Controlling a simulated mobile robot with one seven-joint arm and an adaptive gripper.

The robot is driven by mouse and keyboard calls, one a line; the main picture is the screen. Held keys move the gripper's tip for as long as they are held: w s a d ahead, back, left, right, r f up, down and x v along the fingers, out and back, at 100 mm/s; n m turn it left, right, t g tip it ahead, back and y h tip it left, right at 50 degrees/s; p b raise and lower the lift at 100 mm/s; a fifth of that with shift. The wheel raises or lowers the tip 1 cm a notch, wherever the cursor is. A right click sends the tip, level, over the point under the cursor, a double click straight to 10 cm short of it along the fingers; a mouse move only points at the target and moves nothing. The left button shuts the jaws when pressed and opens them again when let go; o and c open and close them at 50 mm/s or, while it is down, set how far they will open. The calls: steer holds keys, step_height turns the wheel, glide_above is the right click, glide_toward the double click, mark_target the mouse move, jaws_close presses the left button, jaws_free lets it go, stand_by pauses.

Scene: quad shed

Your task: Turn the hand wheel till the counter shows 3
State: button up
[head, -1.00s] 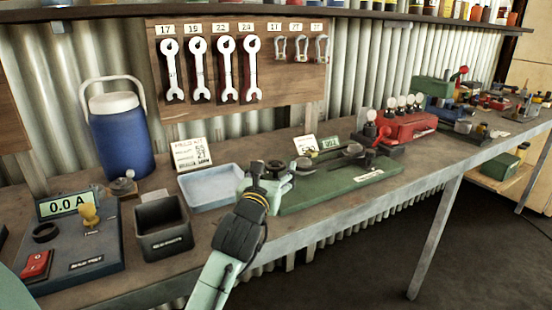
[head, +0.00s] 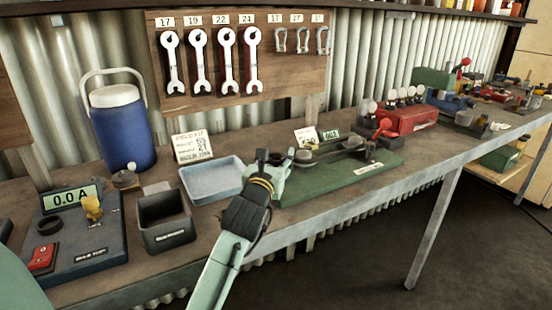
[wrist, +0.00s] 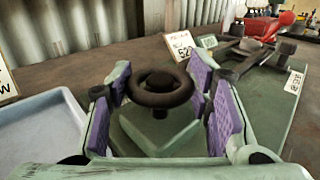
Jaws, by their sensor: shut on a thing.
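The hand wheel (wrist: 160,100) is a dark ring with a round hub above a green housing (wrist: 160,130), in the middle of the wrist view. My gripper (wrist: 160,92) has its purple-padded fingers on both sides of the wheel, shut on it. In the head view my gripper (head: 272,163) is at the left end of the green base (head: 345,175) and hides most of the wheel. The counter (head: 331,134) is a small green display behind the base. Its tiny digits look like 002. It also shows in the wrist view (wrist: 208,42), too small to read surely.
A pale blue tray (head: 190,196) and a dark bin (head: 167,240) lie left of my gripper. A white card (head: 306,137) stands behind the base, by the counter. A red gauge block (head: 410,121) is further right. The bench front edge is close to my arm.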

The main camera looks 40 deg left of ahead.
steer(key=c, duration=0.5)
steer(key=shift+o, duration=0.2)
steer(key=shift+d+f+n+g+y+b, duration=0.15)
steer(key=shift+n+g+y+b, duration=0.15)
steer(key=shift+n+y+b, duration=0.25)
steer(key=shift+w+n+g+y+b, duration=0.1)
steer(key=shift+n+g+y+b, duration=0.75)
steer(key=shift+y+b, duration=0.4)
steer(key=n+g+y+b, duration=0.1)
steer(key=n+g+y, duration=0.2)
steer(key=shift+g+y, duration=0.35)
steer(key=shift+y, duration=0.05)
steer(key=shift+n+g+y, duration=1.2)
steer(key=shift+n+g, duration=0.8)
steer(key=shift+g, duration=0.6)
steer(key=shift+g, duration=0.3)
steer(key=o, duration=1.2)
